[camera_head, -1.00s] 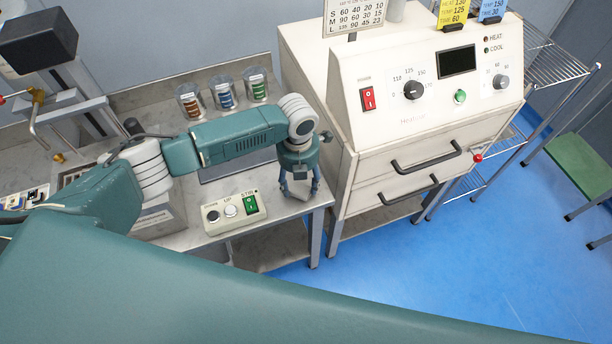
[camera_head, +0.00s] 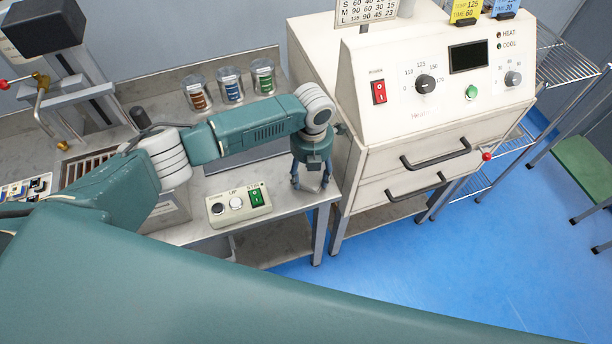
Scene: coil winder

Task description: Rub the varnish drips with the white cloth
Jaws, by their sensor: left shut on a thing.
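My left gripper (camera_head: 311,182) points down at the right end of the steel bench (camera_head: 283,204), close beside the white oven cabinet. It is shut on a small pale thing between its fingers. This may be the white cloth, but it is mostly hidden by the fingers. I cannot tell whether it touches the bench top. I cannot make out any varnish drips; the gripper and arm cover part of the bench. My right gripper is not in view.
A control box (camera_head: 239,205) with buttons and a green switch sits left of the gripper. The white oven cabinet (camera_head: 430,123) rises close on the right. Blue floor (camera_head: 420,260) is open in front.

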